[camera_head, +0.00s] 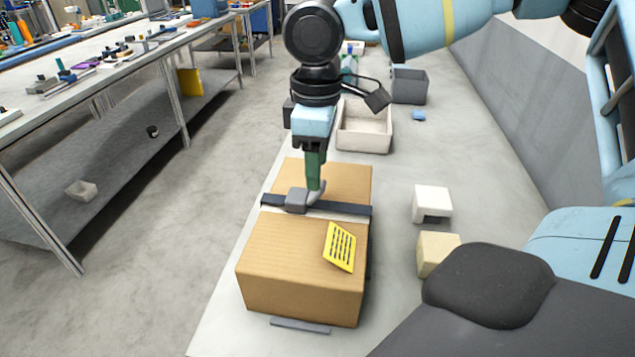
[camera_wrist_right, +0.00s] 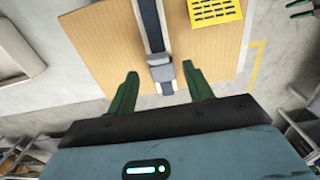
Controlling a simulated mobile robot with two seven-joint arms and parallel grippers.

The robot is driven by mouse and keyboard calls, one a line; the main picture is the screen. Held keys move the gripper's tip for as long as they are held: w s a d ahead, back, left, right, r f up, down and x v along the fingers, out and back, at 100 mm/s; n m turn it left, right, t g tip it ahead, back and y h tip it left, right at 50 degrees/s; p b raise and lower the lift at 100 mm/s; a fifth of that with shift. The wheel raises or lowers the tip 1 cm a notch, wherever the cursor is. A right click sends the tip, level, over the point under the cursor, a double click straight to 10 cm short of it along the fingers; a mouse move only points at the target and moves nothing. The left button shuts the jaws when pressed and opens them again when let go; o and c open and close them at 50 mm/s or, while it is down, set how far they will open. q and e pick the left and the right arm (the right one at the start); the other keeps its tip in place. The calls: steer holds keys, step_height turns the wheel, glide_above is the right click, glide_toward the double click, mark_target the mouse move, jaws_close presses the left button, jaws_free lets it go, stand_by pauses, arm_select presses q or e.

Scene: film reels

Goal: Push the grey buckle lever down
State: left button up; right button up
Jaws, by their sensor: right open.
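A brown cardboard box (camera_head: 290,262) stands on the grey table with a dark strap (camera_head: 345,207) across its top. On the strap sits a grey buckle (camera_head: 297,201); its lighter grey lever (camera_head: 317,193) stands tilted up beside the buckle body. The buckle also shows in the right wrist view (camera_wrist_right: 162,73). My right gripper (camera_head: 315,184) points down over the lever, its green fingers overlapping it in the head view; contact is unclear. In the wrist view, the fingers are spread apart, with the buckle between them in the picture. Green fingers, apparently my left gripper's (camera_wrist_right: 300,9), show at the corner.
A yellow label (camera_head: 340,247) lies on the box top. A white block (camera_head: 432,203) and a cream block (camera_head: 437,252) are to the right. A long workbench (camera_head: 95,75) runs at the left, across open floor.

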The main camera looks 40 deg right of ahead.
mark_target(325, 187)
steer(key=shift+f, duration=2.35)
steer(key=c, duration=1)
steer(key=shift+d, duration=0.1)
steer(key=t+y, duration=0.2)
steer(key=s+t, duration=0.1)
steer(key=shift+d+f+y+p, duration=0.25)
steer(key=shift+d+y+p, duration=0.1)
steer(key=shift+y, duration=0.05)
steer(key=shift+s+d+f+t+y, duration=0.15)
steer(key=shift+t+y, duration=0.25)
steer(key=shift+t, duration=0.2)
steer(key=shift+d+f+t+y, duration=0.15)
steer(key=shift+t+y, duration=0.25)
steer(key=shift+t, duration=0.2)
